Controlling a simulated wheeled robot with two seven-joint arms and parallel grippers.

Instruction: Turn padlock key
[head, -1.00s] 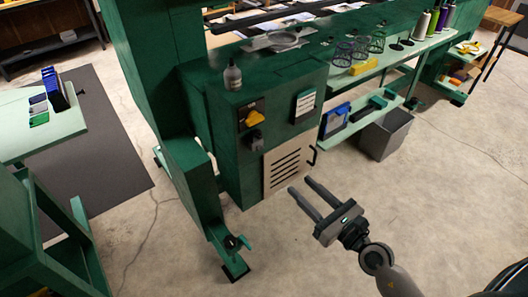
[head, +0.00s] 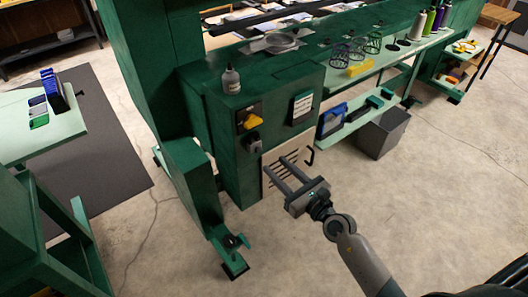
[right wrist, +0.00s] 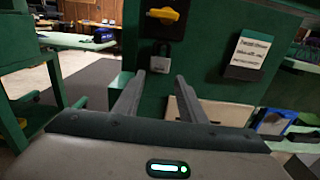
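A dark padlock (head: 253,143) hangs on the front of the green cabinet (head: 232,162), just below a yellow rotary switch handle (head: 251,122). In the right wrist view the padlock (right wrist: 161,57) shows with a grey body and a shackle, under the yellow handle (right wrist: 163,15). A key cannot be made out. My right gripper (head: 277,172) is open and empty, in front of the vented panel and below the padlock in the head view. Its two fingers (right wrist: 158,88) stand apart in the right wrist view, with the padlock beyond them, not touched. My left gripper is not in view.
A beige slotted panel (head: 287,158) with a black handle is low on the cabinet. A paper notice (head: 302,106) is on its right. A bottle (head: 231,80) stands on top. A grey bin (head: 384,133) stands to the right. The floor in front is clear.

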